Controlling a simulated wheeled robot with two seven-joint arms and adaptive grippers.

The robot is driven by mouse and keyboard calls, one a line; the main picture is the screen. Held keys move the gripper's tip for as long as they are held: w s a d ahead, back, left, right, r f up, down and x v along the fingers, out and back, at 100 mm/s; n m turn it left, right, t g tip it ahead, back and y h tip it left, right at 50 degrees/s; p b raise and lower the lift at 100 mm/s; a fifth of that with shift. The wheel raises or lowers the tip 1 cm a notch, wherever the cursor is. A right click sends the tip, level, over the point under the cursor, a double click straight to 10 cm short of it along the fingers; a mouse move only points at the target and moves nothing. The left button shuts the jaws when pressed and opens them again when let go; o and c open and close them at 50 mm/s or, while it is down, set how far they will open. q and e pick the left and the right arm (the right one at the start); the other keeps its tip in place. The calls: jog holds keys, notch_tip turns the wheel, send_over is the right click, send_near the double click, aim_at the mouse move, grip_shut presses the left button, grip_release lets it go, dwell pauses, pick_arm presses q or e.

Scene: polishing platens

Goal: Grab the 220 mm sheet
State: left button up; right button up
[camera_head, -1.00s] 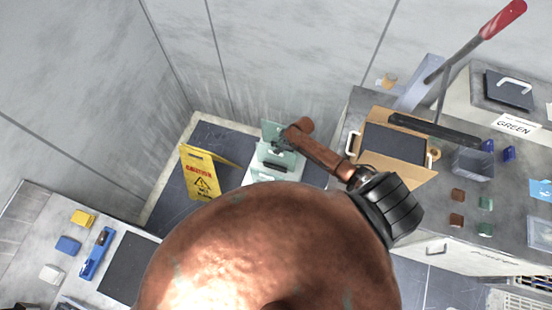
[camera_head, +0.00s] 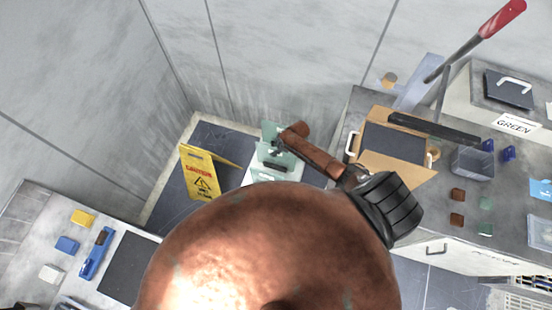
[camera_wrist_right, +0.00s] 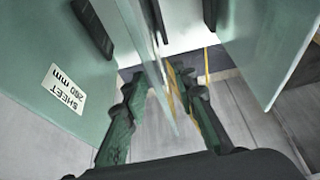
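Upright pale-green glass sheets stand in a white rack (camera_head: 256,176) on the floor in the head view. In the right wrist view the left sheet (camera_wrist_right: 50,55) carries a label that seems to read 260 mm. A middle sheet (camera_wrist_right: 143,50) shows nearly edge-on, and another sheet (camera_wrist_right: 268,45) stands at right. No 220 mm label is readable. My right gripper (camera_wrist_right: 158,72) has its dark green fingers apart, one on each side of the middle sheet's edge. I see no clear grip on it. My left gripper is out of view.
A yellow caution sign (camera_head: 199,174) stands left of the rack, near the wall. A grey bench (camera_head: 350,112) with a cardboard box (camera_head: 392,168) is at right. Another bench (camera_head: 35,225) is at lower left. My large brown arm link hides the lower middle.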

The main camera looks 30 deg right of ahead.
jog(key=shift+f, duration=0.1)
jog(key=shift+c, duration=0.2)
grip_shut()
dwell(0.8)
jog(key=shift+w, duration=0.2)
